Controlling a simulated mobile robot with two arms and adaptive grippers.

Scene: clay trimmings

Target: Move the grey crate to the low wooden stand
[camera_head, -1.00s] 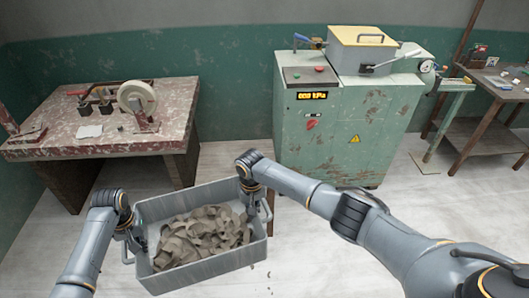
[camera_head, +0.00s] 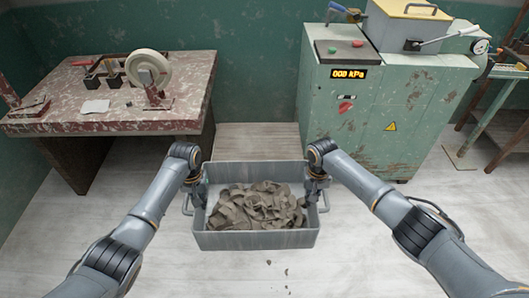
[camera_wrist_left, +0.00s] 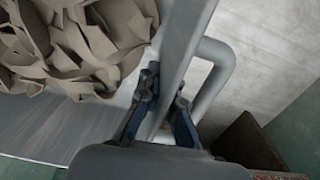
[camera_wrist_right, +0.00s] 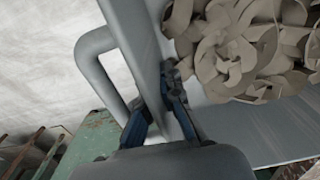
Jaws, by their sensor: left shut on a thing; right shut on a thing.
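The grey crate (camera_head: 255,241) is in the lower middle of the head view, level and filled with curled clay trimmings (camera_head: 258,207). My left gripper (camera_head: 198,194) is shut on its left side wall; the left wrist view shows the fingers (camera_wrist_left: 163,105) straddling the wall beside the loop handle (camera_wrist_left: 215,75). My right gripper (camera_head: 314,190) is shut on the right side wall, its fingers (camera_wrist_right: 160,105) also beside a loop handle (camera_wrist_right: 97,65). A low wooden surface (camera_head: 258,140), apparently the stand, lies just behind the crate, partly hidden by it. I cannot tell how high the crate is held.
A worn red-topped table (camera_head: 120,122) with a wheel device (camera_head: 148,72) stands at left. A green machine (camera_head: 385,115) with a pressure display stands at right. The wooden surface lies between them, before the green wall. Some crumbs (camera_head: 286,270) are on the pale floor.

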